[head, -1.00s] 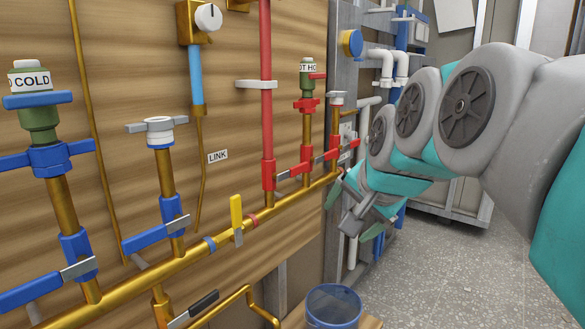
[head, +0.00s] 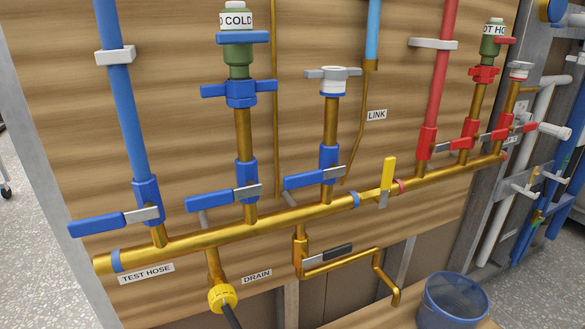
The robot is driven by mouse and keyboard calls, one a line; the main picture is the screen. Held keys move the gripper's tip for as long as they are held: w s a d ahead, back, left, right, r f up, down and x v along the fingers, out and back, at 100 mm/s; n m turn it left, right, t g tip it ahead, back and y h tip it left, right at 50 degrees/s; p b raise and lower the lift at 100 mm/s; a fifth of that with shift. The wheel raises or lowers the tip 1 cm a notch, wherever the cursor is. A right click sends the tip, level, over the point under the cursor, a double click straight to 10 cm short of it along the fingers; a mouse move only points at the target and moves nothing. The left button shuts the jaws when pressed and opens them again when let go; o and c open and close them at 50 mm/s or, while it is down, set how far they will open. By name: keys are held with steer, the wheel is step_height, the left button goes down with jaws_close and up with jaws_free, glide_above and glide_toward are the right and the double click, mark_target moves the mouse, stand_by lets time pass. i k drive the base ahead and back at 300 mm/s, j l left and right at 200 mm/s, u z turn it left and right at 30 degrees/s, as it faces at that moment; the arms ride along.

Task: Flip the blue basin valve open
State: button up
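Three blue-handled lever valves sit on short risers along the brass manifold (head: 200,240) in the head view: a left one (head: 100,224) under the blue pipe, a middle one (head: 209,201) below the green COLD fitting (head: 237,50), and a right one (head: 306,182) below a white-collared fitting (head: 333,82). Each lever points left, crosswise to its vertical riser. No label reading "basin" is legible, so I cannot tell which is the basin valve. My gripper is not in view, and nothing touches the levers.
A yellow lever (head: 388,175) stands upright on the manifold. Red-handled valves (head: 520,129) are at the right. A black-handled drain lever (head: 335,251) and a yellow drain cap (head: 222,297) sit below. A blue bucket (head: 453,300) stands lower right. Space before the blue levers looks clear.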

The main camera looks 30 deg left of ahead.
mark_target(87, 227)
steer(key=u, duration=0.45)
steer(key=j+u, duration=0.1)
steer(key=u, duration=0.35)
steer(key=j+u, duration=0.1)
steer(key=u, duration=0.8)
steer(key=j+u, duration=0.1)
steer(key=u, duration=0.35)
steer(key=k+l, duration=0.2)
steer(key=l, duration=0.2)
steer(key=k+l+u, duration=0.1)
steer(key=k+l, duration=0.35)
steer(key=l, duration=0.3)
steer(key=u, duration=0.05)
